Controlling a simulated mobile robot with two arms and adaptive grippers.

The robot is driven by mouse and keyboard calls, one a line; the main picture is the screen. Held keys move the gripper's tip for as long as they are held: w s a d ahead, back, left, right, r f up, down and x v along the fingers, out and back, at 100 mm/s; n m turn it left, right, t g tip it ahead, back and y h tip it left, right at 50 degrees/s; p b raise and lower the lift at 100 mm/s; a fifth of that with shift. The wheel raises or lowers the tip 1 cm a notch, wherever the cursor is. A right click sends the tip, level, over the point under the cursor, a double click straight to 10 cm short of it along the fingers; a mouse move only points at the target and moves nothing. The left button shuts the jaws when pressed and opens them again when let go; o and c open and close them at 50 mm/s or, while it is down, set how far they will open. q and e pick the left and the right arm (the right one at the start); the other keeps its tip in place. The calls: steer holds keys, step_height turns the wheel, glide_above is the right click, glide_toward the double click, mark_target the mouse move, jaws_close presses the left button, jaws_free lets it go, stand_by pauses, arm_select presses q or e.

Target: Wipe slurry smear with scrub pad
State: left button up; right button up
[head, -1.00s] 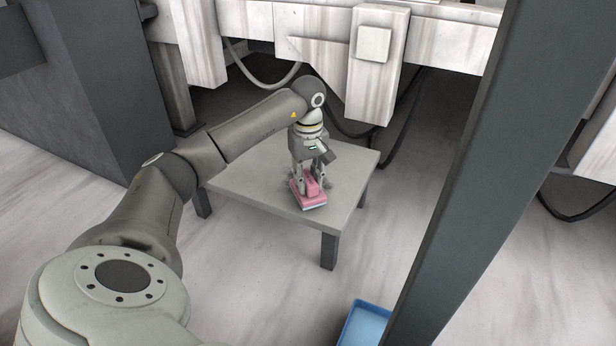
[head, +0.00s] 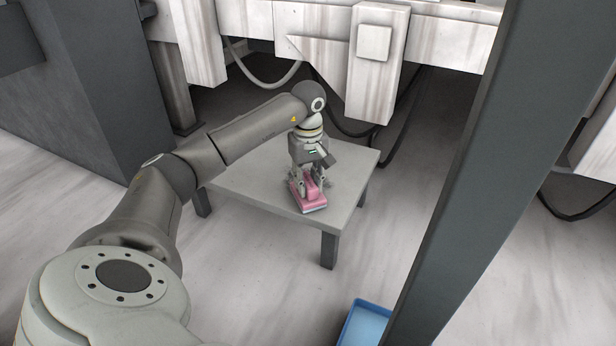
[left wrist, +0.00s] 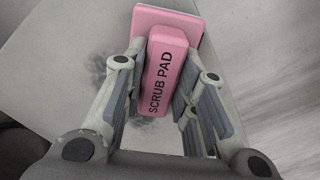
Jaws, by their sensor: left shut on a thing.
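The pink scrub pad (head: 309,197), with a raised handle block, is on or just above the grey slab table (head: 250,180). In the left wrist view the scrub pad (left wrist: 170,70) shows its "SCRUB PAD" lettering. My left gripper (head: 308,180) is shut on the pad's handle, with a finger on each side, as the left wrist view (left wrist: 158,95) also shows. A dark grey slurry smear (left wrist: 112,75) shows on the slab beside the pad in the left wrist view; the pad and gripper hide part of it. My right gripper is not in view.
A blue tray (head: 366,326) is on the floor at the bottom, partly behind a dark upright post (head: 455,180). Pale stained machinery (head: 375,60) with hanging cables stands behind the slab. A dark cabinet (head: 90,80) stands at the left.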

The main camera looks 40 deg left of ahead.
arm_select(q)
steer(key=shift+f, duration=0.25)
